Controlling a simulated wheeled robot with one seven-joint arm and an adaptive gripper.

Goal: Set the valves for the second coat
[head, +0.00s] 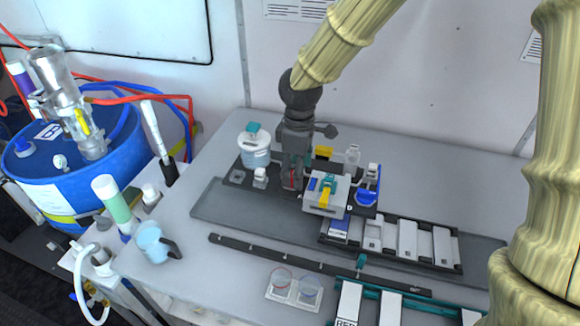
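A dark base plate (234,178) on the grey bench carries the small valve set. A pale block (326,192) with a yellow and teal lever on top stands at its front. A blue fitting (368,198) stands at its right, and a yellow part (323,152) shows behind the block. A white-lidded clear jar (256,150) with a teal knob stands at the left. My gripper (292,178) points down between the jar and the pale block, close to a small red part. Its fingertips are too small and partly hidden, so I cannot tell whether it touches or holds anything.
A black rack with pale cards (408,240) lies at the right. A dark rail (320,266) crosses the front, before two small cups (281,281). A blue pitcher (152,242) stands at the left near a blue drum (50,180) with hoses.

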